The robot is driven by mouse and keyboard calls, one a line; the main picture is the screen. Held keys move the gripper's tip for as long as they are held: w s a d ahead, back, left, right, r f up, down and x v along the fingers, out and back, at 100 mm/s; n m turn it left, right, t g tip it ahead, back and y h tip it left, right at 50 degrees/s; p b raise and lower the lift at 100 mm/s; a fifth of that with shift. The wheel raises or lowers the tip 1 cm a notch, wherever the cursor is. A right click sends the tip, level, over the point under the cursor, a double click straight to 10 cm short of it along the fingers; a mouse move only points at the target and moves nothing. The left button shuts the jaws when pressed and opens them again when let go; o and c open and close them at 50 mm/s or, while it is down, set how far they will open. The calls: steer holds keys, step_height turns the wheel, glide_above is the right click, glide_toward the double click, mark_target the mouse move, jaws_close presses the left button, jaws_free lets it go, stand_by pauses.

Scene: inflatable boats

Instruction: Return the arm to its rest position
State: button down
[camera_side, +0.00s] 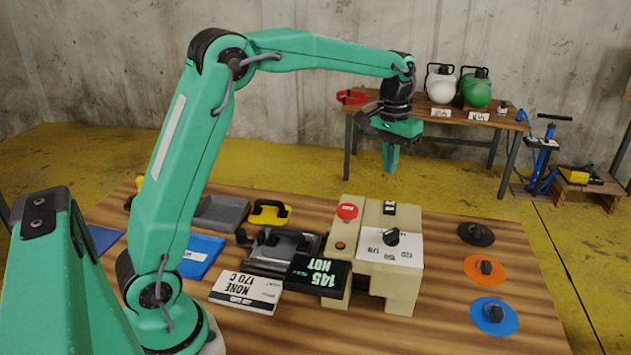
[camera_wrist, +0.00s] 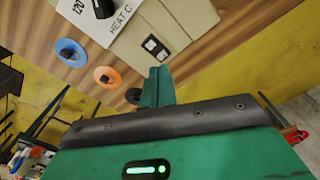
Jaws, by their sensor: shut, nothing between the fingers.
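My gripper (camera_side: 390,158) is held high above the back edge of the wooden work table (camera_side: 520,335), pointing down. Its fingers are shut with nothing between them. In the wrist view the shut gripper (camera_wrist: 157,85) shows over the table's edge, with the yellow floor beyond. My arm stretches from its base at the lower left up and across to the right. The beige heat press (camera_side: 405,290) stands below and in front of my gripper, and the two are apart.
Black (camera_side: 476,234), orange (camera_side: 485,268) and blue (camera_side: 494,316) discs lie right of the press. A black display (camera_side: 318,275), a white sign (camera_side: 246,291), a grey tray (camera_side: 220,213) and a yellow-handled tool (camera_side: 269,212) lie left. A back table (camera_side: 420,119) holds two round containers.

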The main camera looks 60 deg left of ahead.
steer(key=s+d+r+m+t, duration=0.1)
steer(key=s+r+t, duration=0.15)
steer(key=s, duration=0.75)
steer(key=s+d+r+m+t, duration=0.1)
steer(key=s+d+r, duration=0.15)
steer(key=s, duration=0.85)
steer(key=s+f+t, duration=0.1)
steer(key=s+f, duration=0.2)
steer(key=s, duration=0.4)
steer(key=shift+s+a+f+m+t, duration=0.2)
steer(key=shift+s+f+m+t, duration=0.1)
steer(key=shift+m+t, duration=0.1)
